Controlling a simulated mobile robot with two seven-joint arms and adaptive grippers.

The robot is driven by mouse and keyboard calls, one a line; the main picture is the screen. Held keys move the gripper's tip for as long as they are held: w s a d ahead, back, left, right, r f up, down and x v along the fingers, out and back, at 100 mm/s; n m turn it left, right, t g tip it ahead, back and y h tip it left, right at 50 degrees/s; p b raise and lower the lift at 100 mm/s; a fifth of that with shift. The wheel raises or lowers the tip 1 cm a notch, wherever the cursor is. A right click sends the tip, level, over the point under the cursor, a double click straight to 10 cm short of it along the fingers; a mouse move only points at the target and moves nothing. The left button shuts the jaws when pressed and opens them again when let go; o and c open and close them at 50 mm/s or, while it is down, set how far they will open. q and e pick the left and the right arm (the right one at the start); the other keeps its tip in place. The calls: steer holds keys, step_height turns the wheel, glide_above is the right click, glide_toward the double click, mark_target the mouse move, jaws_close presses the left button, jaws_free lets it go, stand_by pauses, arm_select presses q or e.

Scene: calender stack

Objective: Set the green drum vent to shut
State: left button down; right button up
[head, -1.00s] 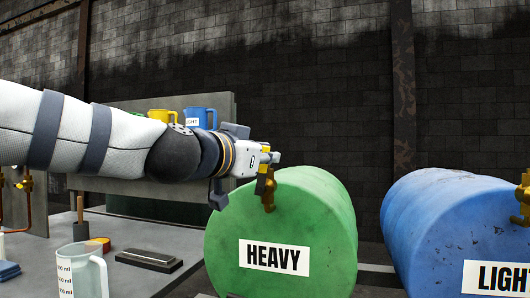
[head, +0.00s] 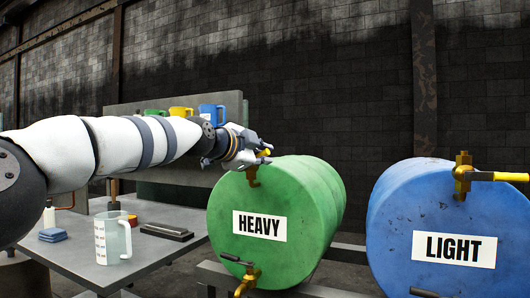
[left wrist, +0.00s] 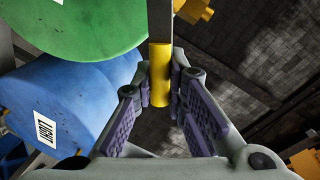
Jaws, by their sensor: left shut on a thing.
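The green drum (head: 305,205) lies on its side with a HEAVY label on its front; it also shows in the left wrist view (left wrist: 75,25). Its brass vent (head: 253,174) stands at the top of the front face. The vent's yellow-ended handle (head: 264,153) is beside my gripper. My left gripper (head: 262,148) is at the drum's top front edge. In the left wrist view the yellow handle (left wrist: 160,75) lies between the fingers of my left gripper (left wrist: 161,85), which are shut on it. The handle's exact angle is hard to tell. My right gripper is out of view.
The blue LIGHT drum (head: 405,212) stands to the right, its vent handle (head: 497,176) pointing sideways. A tap (head: 247,279) sits low on the green drum. A clear jug (head: 113,238) stands on the grey table (head: 165,262) at left. Coloured jugs (head: 212,114) stand on a shelf behind my arm.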

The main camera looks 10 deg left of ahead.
arm_select(q)
steer(key=shift+s+d+f+m+y+p, duration=0.15)
steer(key=shift+f+m+y+p, duration=0.1)
steer(key=shift+f+m, duration=0.45)
steer(key=shift+w+d+f+m+y+p, duration=0.15)
steer(key=shift+f+m, duration=0.25)
steer(key=shift+m, duration=0.55)
steer(key=shift+s+d+f+m+y+p, duration=0.15)
steer(key=shift+f+m+y+p, duration=0.15)
steer(key=shift+f+m, duration=0.4)
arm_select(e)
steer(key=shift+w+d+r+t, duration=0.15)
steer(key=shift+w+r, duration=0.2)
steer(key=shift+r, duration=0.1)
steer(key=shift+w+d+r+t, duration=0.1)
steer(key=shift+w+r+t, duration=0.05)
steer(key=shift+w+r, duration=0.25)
arm_select(q)
steer(key=c, duration=1.6)
jaws_free()
steer(key=shift+r, duration=0.1)
steer(key=v, duration=0.7)
steer(key=shift+s+a, duration=0.1)
steer(key=shift+s, duration=0.1)
